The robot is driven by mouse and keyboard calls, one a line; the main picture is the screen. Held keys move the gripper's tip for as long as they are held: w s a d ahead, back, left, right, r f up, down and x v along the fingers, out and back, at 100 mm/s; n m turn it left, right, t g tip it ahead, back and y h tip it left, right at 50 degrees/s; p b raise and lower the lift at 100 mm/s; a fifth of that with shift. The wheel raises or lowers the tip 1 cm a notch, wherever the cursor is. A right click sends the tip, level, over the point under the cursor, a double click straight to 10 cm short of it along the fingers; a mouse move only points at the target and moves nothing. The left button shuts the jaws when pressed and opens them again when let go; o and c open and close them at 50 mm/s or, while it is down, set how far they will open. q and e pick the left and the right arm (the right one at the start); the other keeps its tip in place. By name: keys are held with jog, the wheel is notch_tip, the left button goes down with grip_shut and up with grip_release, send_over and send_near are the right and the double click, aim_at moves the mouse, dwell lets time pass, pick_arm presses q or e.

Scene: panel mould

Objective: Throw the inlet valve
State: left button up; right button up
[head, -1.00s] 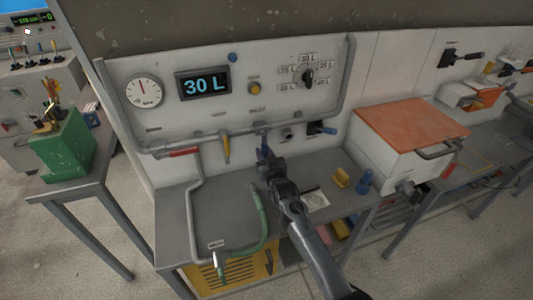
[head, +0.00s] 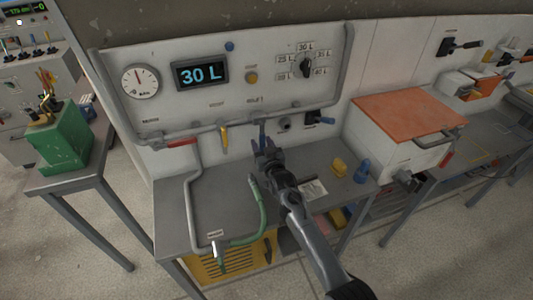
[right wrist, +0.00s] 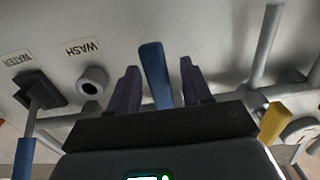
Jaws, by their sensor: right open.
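My right gripper (head: 266,150) is open in front of the wall panel's lower pipe. In the right wrist view its two dark fingers (right wrist: 160,88) stand either side of a blue lever handle (right wrist: 155,72), with gaps showing. The blue lever (head: 262,128) hangs from the pipe in the head view, its lower end partly hidden by the gripper. A yellow lever (head: 224,136) hangs left of it, and a red lever (head: 182,143) lies roughly level further left. I cannot read which lever is labelled inlet. My left gripper is not in view.
The panel carries a round gauge (head: 140,80), a display reading 30 L (head: 200,74) and a rotary selector (head: 306,66). A black switch with a blue handle (head: 318,118) sits to the right, beside the wash port (head: 285,124). A green hose (head: 262,210) lies over the bench.

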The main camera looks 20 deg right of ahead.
jog(key=s+p, duration=0.2)
jog(key=s, duration=0.8)
jog(key=shift+s+a, duration=0.25)
jog(key=shift+a, duration=0.1)
dwell(0.3)
